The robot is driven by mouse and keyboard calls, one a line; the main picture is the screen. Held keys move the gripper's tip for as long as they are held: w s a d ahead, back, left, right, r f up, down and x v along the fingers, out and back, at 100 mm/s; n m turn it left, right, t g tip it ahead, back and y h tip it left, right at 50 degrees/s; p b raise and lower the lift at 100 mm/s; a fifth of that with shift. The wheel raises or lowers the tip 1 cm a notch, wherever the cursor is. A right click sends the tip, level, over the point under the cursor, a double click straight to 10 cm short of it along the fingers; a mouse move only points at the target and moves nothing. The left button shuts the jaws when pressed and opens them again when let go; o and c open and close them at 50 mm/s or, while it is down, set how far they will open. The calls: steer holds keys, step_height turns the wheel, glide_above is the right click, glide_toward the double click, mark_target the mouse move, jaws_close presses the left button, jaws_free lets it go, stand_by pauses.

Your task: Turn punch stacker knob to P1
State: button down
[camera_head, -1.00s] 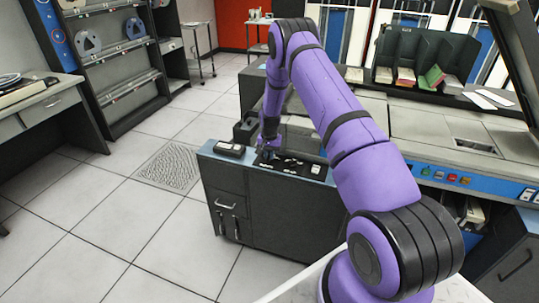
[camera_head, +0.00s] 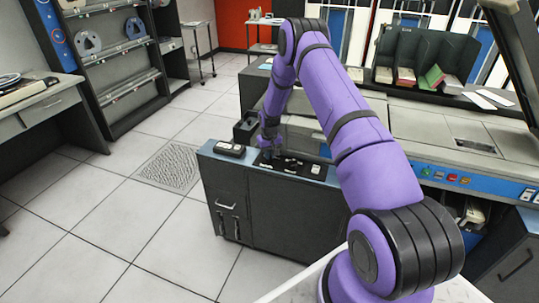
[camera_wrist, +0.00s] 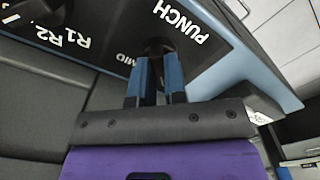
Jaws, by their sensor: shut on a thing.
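The dark punch stacker knob (camera_wrist: 158,46) stands on a black panel (camera_wrist: 100,40) in the wrist view, close to the white label PUNCH. The labels R1, R2 and MID show to its left; P1 is not seen. My gripper (camera_wrist: 160,72) is shut on the knob, its blue-padded fingers on either side of it. The knob's pointer is hidden, so I cannot tell its setting. In the head view my gripper (camera_head: 269,151) is at the left part of the control panel (camera_head: 318,179) on top of the dark cabinet; the knob is too small to make out there.
A second dark control (camera_wrist: 28,10) shows at the wrist view's upper left. In the head view a small black box (camera_head: 230,149) lies left of the panel. The card machine (camera_head: 440,135) stands behind and right. Open tiled floor (camera_head: 130,220) lies left of the cabinet.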

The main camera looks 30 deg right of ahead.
stand_by(0.5)
steer(key=c, duration=1.2)
jaws_free()
steer(key=shift+o, duration=0.2)
step_height(320, 180, up, 11)
steer(key=shift+f, duration=0.1)
